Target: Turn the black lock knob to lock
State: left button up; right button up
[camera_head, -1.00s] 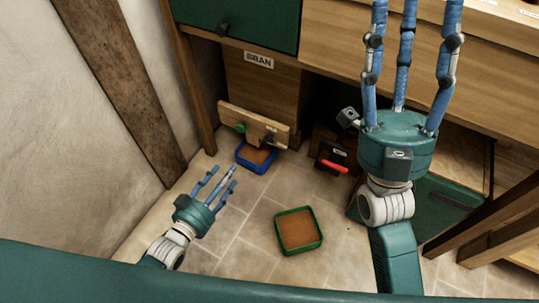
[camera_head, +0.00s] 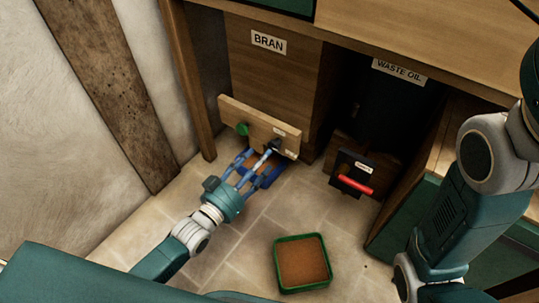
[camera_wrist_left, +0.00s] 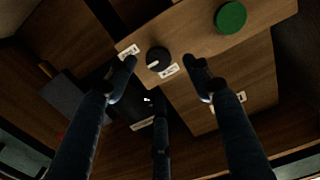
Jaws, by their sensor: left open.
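The black lock knob (camera_wrist_left: 158,60) sits on a wooden board (camera_wrist_left: 205,35) with small white labels beside it, and it carries a pale pointer mark. In the head view the board (camera_head: 240,118) is on the front of the BRAN bin, and my fingers partly cover the knob. My left gripper (camera_head: 257,162) is open just in front of the board; in the left wrist view its fingers (camera_wrist_left: 160,85) spread to either side of and below the knob, with no clear grip on it. My right gripper is outside the view; only its arm shows at the right.
A green knob (camera_head: 242,129) is left on the same board. A blue tray (camera_head: 270,176) lies below, partly behind my fingers. A green-rimmed tray (camera_head: 302,262) stands on the floor. A red-handled box (camera_head: 352,175) is under the WASTE OIL label (camera_head: 399,71). A wall and post bound the left.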

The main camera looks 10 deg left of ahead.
aim_at(272, 147)
pick_arm(q)
jog(key=b+x, duration=0.2)
jog(key=x, duration=0.3)
jog(key=shift+w, duration=0.1)
jog(key=c, duration=1.1)
